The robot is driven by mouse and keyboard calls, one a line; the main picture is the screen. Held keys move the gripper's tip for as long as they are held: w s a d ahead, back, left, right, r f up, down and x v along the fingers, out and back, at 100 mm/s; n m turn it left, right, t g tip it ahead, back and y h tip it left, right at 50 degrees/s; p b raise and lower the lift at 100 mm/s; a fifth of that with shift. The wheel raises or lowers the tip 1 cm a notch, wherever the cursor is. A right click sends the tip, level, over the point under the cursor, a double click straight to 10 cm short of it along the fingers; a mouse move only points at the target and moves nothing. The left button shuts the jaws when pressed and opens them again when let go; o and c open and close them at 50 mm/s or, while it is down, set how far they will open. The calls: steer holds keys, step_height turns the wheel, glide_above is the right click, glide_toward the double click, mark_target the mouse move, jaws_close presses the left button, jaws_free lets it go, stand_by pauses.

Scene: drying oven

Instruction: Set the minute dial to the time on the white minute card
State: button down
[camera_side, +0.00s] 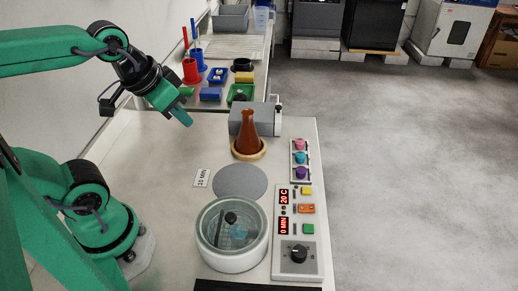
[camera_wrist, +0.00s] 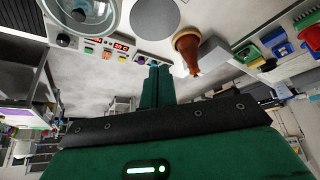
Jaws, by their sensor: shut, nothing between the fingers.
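The white minute card (camera_side: 202,178) lies on the bench and reads 10 MIN. The black minute dial (camera_side: 298,253) sits at the near end of the white control panel (camera_side: 284,271). The red minute display (camera_side: 283,226) on the panel reads 0 MIN. My gripper (camera_side: 187,122) is shut and empty, raised above the bench at the upper left, well apart from the dial. In the wrist view my gripper (camera_wrist: 155,70) points out over the bench. The panel shows upside down there; I cannot make out the dial's mark.
A round glass-lidded vessel (camera_side: 233,262) stands left of the panel, with a grey disc (camera_side: 240,182) behind it. A brown flask (camera_side: 247,132) stands on a wooden ring. Colored buttons and a rack (camera_side: 300,160) of colored knobs lie along the right edge.

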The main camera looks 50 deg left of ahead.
steer(key=c, duration=1.2)
jaws_free()
steer(key=shift+w+d, duration=0.15)
steer(key=shift+w, duration=0.05)
steer(key=shift+o, duration=0.6)
steer(key=shift+w+d, duration=0.2)
steer(key=shift+d, duration=0.05)
steer(key=w+d+f+g, duration=0.2)
steer(key=d+f, duration=0.2)
steer(key=d, duration=0.5)
steer(key=w+d+f+g, duration=0.1)
steer(key=d+f, duration=0.3)
steer(key=d, duration=0.5)
steer(key=w+d+f+g, duration=0.2)
steer(key=d+f, duration=0.3)
steer(key=d, duration=0.4)
steer(key=shift+w+g, duration=0.3)
steer(key=shift+w, duration=0.5)
steer(key=shift+d+f, duration=0.2)
steer(key=shift+d, duration=0.1)
